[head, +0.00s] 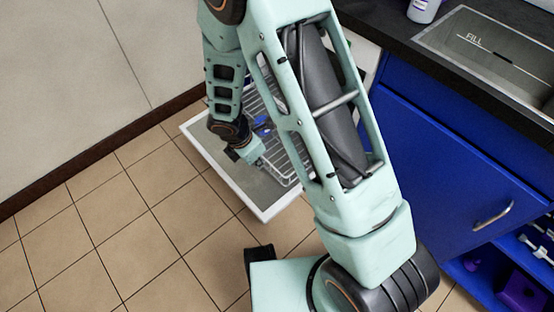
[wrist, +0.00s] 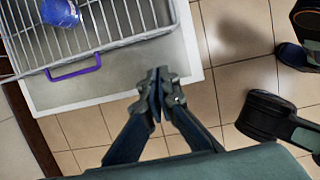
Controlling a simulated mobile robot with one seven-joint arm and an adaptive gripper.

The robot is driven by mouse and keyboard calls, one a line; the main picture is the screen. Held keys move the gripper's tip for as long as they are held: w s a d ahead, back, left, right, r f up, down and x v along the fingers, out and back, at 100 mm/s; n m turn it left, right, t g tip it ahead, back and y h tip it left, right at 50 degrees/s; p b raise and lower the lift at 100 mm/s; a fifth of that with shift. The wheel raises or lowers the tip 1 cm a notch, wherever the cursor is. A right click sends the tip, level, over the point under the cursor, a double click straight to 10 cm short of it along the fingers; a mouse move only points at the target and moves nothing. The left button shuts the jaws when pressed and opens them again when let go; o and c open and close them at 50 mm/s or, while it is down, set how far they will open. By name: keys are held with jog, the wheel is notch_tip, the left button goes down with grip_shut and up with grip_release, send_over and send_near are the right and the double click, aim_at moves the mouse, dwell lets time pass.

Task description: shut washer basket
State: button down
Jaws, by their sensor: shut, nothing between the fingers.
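The washer's wire basket (wrist: 112,40) is pulled out over the open washer door (wrist: 110,95), which lies flat and low. The basket has a purple handle (wrist: 75,72) on its front rim and a blue object (wrist: 60,12) inside. In the head view the basket (head: 290,166) and door (head: 268,213) are partly covered by my arm.
A blue cabinet (head: 455,165) with a metal handle stands at right under a dark counter with a sink (head: 490,55). A bottle (head: 423,10) stands on the counter. An open shelf holds items at lower right. The tiled floor (head: 130,235) is clear at left.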

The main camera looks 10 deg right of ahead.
jog(key=d+b+x, duration=0.1)
jog(key=b+x, duration=0.1)
jog(key=x, duration=0.4)
jog(key=d+b+x, duration=0.1)
jog(key=b+x, duration=0.2)
jog(key=x, duration=0.3)
jog(key=shift+d+r, duration=0.25)
jog(key=shift+d, duration=0.15)
